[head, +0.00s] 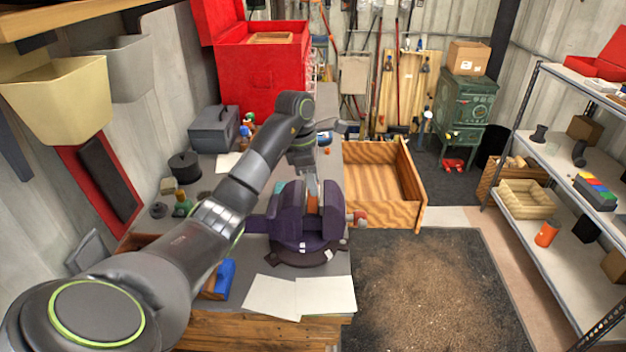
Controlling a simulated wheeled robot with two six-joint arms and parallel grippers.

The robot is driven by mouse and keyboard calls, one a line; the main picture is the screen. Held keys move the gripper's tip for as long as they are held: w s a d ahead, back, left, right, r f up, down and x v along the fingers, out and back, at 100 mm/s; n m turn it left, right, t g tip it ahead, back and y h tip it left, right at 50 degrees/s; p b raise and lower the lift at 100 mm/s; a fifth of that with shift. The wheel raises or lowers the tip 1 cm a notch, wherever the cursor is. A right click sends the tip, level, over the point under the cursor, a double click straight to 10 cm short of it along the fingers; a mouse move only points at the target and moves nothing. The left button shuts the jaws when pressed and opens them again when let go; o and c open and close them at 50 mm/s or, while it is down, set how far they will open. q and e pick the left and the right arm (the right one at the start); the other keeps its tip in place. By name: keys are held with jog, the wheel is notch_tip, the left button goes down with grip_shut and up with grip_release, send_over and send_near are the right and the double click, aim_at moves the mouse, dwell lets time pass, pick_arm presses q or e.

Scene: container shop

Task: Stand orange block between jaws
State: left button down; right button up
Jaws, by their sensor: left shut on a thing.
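A dark purple vise (290,232) stands on the workbench near its front right corner. The orange block (312,205) is upright between the vise's two jaws; its lower end is hidden by the jaws. My left gripper (311,180) is above the vise, pointing down, and is shut on the upper part of the block. The fingertips are small and partly hidden by the block and my wrist. My right gripper is not in view.
A grey toolbox (214,130) and a red chest (262,75) stand farther back. An open wooden drawer (412,190) juts out right of the bench. Shelves (545,150) stand at right.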

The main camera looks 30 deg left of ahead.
pick_arm(q)
jog(key=c, duration=1)
grip_release()
jog(key=shift+o, duration=0.2)
jog(key=shift+r+p, duration=0.45)
jog(key=shift+r, duration=0.15)
notch_tip(320, 180, up, 5)
jog(key=p, duration=0.4)
jog(key=shift+p, duration=0.3)
jog(key=shift+f, duration=0.1)
